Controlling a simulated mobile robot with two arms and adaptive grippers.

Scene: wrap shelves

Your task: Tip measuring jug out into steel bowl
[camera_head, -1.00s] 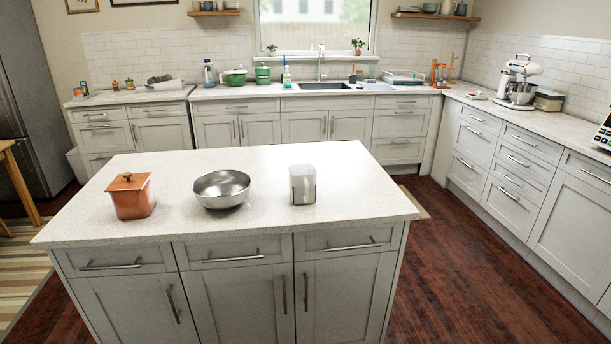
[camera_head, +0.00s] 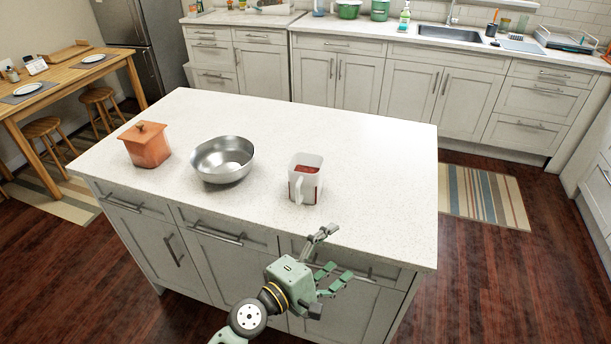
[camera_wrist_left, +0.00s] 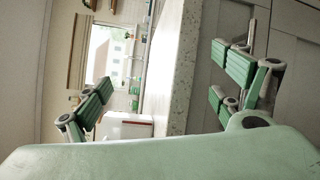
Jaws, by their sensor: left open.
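The measuring jug (camera_head: 308,178) stands upright on the island top, white and see-through, with red contents and its handle toward me. The steel bowl (camera_head: 222,160) stands to its left, apart from it, and looks empty. My left gripper (camera_head: 328,252) is open and empty at the island's front edge, just in front of and below the jug. In the left wrist view the spread green fingers (camera_wrist_left: 170,92) show, with the jug (camera_wrist_left: 124,128) partly hidden behind my gripper body. My right gripper is not in view.
An orange lidded canister (camera_head: 146,145) stands left of the bowl on the island (camera_head: 375,150). The island top right of the jug is clear. A wooden table (camera_head: 70,80) with stools is at far left; a striped rug (camera_head: 485,195) lies at right.

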